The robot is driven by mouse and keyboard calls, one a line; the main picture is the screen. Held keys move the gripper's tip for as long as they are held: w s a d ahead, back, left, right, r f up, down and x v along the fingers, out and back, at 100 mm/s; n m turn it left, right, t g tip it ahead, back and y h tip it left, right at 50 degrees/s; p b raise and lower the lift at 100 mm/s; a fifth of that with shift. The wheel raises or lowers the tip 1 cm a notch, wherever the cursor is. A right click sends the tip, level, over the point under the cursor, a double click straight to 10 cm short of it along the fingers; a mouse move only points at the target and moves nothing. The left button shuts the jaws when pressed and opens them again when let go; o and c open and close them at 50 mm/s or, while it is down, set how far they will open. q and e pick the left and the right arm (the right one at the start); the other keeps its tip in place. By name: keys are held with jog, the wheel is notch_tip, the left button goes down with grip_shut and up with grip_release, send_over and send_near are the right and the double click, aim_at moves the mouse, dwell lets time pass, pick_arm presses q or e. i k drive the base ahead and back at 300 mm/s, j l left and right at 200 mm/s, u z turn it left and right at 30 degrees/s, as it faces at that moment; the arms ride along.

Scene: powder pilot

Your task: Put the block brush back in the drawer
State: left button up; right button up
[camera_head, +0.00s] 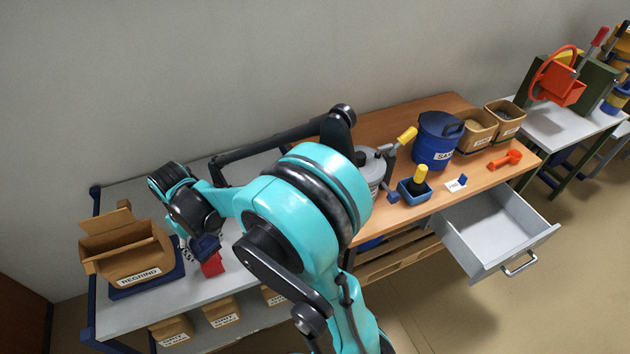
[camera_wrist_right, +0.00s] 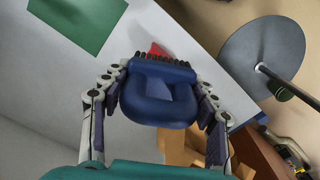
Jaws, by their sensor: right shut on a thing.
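My right gripper (camera_wrist_right: 160,98) is shut on the block brush (camera_wrist_right: 172,75), a dark blue block with a loop handle and black bristles. The bristles point away from my palm. In the head view my right gripper (camera_head: 202,232) is over the grey table at the left, and the brush (camera_head: 206,248) shows only partly, beside a red object. The drawer (camera_head: 487,235) is grey and pulled open under the wooden bench at the right, with a metal handle on its front. Its visible inside looks empty. My left gripper is out of view.
A "REGRIND" box (camera_head: 126,255) stands on the grey table (camera_head: 130,318) by a red object (camera_head: 213,264). The wooden bench (camera_head: 375,125) holds a blue bucket (camera_head: 436,143), a blue tray (camera_head: 413,192), an orange scoop (camera_head: 504,160) and cardboard bins (camera_head: 474,132).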

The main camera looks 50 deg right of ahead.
aim_at(487, 228)
jog(key=k+l+z, duration=0.1)
jog(key=k+l, duration=0.15)
jog(key=l, duration=0.15)
jog(key=k+l+z, duration=0.15)
jog(key=l, duration=0.25)
jog(key=k+l+z, duration=0.1)
jog(key=k+l, duration=0.15)
jog(key=l, duration=0.15)
jog(key=k+l+z, duration=0.15)
jog(key=l, duration=0.3)
jog(key=k+l+z, duration=0.1)
jog(key=l, duration=0.35)
jog(key=k+l+z, duration=0.15)
jog(key=l, duration=0.35)
jog(key=k+l+z, duration=0.1)
jog(key=l, duration=0.4)
jog(key=k+l+z, duration=0.15)
jog(key=l, duration=0.35)
